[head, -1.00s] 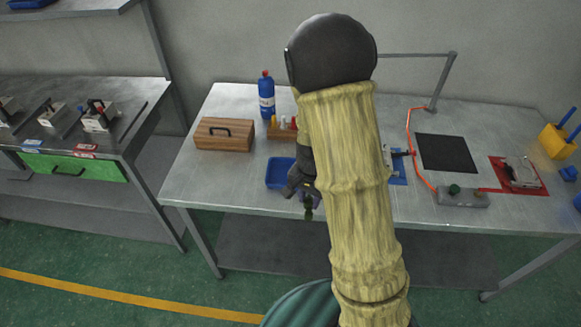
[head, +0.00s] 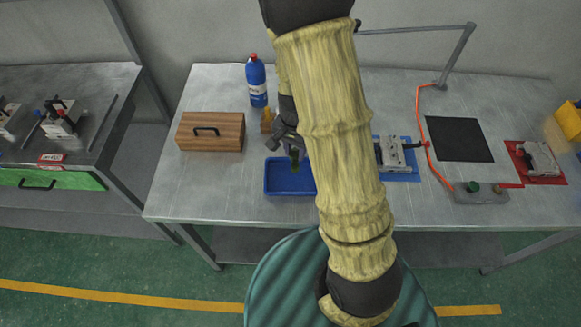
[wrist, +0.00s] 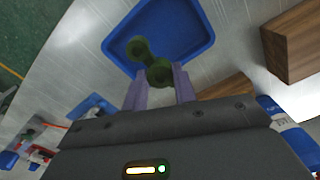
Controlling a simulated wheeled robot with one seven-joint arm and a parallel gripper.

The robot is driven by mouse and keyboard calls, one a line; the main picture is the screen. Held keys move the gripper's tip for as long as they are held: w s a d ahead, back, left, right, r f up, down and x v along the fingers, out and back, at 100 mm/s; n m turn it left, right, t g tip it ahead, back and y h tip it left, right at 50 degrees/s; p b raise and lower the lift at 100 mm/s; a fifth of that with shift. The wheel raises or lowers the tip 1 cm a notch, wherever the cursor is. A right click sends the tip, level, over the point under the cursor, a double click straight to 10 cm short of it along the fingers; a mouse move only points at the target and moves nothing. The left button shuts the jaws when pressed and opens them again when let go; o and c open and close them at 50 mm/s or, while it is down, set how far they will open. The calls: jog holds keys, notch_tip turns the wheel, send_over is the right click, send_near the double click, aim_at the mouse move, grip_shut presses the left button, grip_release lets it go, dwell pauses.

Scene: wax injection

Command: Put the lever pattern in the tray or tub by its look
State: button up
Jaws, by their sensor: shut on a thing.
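The lever pattern (wrist: 140,50) is a dark green piece with rounded ends, tilted between my fingertips in the wrist view. It also shows small and dark below my gripper in the head view (head: 294,163). My gripper (wrist: 160,82), with purple fingers, is shut on one end of it. The blue tub (wrist: 190,20) lies beyond the pattern in the wrist view. In the head view the blue tub (head: 280,190) is below and around the gripper's position, and my arm hides its right side. The pattern appears above the tub; its height over the floor of the tub is unclear.
A wooden box (head: 210,131) with a black handle stands left of the tub, and a blue bottle (head: 257,82) behind. Right of my arm are a metal mould on a blue mat (head: 400,174), a black mat (head: 459,139) and another mould on a red mat (head: 540,162).

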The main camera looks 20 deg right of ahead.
jog(key=shift+w, duration=0.15)
jog(key=shift+r, duration=0.1)
send_over(294, 176)
jog(key=shift+f, duration=2.95)
jog(key=shift+d+f+p, duration=0.1)
jog(key=shift+f+p, duration=0.2)
jog(key=shift+f, duration=1.8)
